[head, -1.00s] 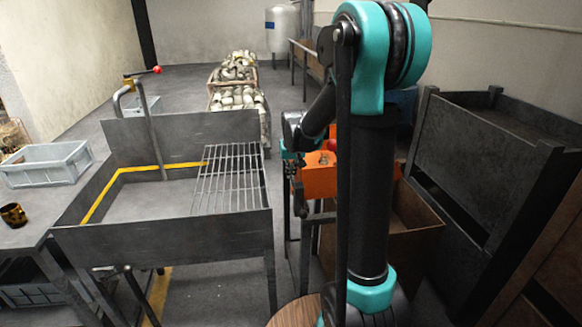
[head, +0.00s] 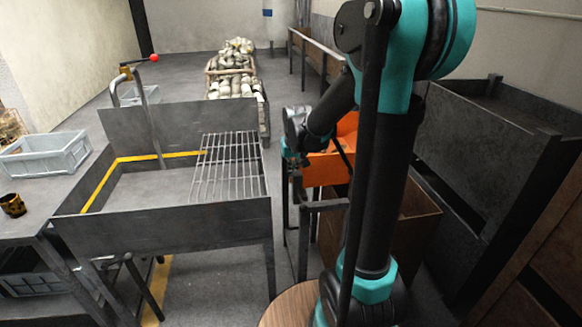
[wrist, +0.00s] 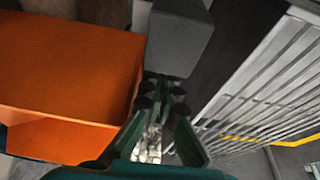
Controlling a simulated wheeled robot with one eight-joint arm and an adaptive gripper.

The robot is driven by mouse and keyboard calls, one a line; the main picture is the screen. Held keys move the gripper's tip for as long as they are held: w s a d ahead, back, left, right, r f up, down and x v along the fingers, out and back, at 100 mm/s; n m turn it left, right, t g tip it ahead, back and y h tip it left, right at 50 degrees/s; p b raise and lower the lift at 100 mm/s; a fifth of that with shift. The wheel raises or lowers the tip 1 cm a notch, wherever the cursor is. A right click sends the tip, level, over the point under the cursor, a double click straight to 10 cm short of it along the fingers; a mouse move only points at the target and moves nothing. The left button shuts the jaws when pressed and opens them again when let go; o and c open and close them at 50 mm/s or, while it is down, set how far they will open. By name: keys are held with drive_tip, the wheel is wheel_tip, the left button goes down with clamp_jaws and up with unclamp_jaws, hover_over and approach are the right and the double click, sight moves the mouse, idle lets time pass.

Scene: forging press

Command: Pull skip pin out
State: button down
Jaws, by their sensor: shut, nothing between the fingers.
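The orange skip (head: 326,170) stands right of the sink bench, partly hidden behind my arm. In the wrist view the orange skip (wrist: 65,75) fills the left side. I cannot make out a skip pin in either current view. My gripper (wrist: 162,92) is shut and empty in the wrist view, beside the skip's right edge with its fingertips close together. I cannot tell whether it touches the skip. In the head view the fingers are not clear behind my arm.
A grey sink bench (head: 165,225) with a wire rack (head: 228,168) stands left of the skip. A brown bin (head: 415,212) and dark metal stand (head: 490,170) are at right. A red-knobbed lever (head: 154,58) rises behind the bench. A grey crate (head: 45,158) lies at left.

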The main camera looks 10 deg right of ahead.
drive_tip(key=shift+s, duration=1.1)
drive_tip(key=v, duration=1.2)
drive_tip(key=shift+w, duration=0.2)
drive_tip(key=shift+s, duration=0.1)
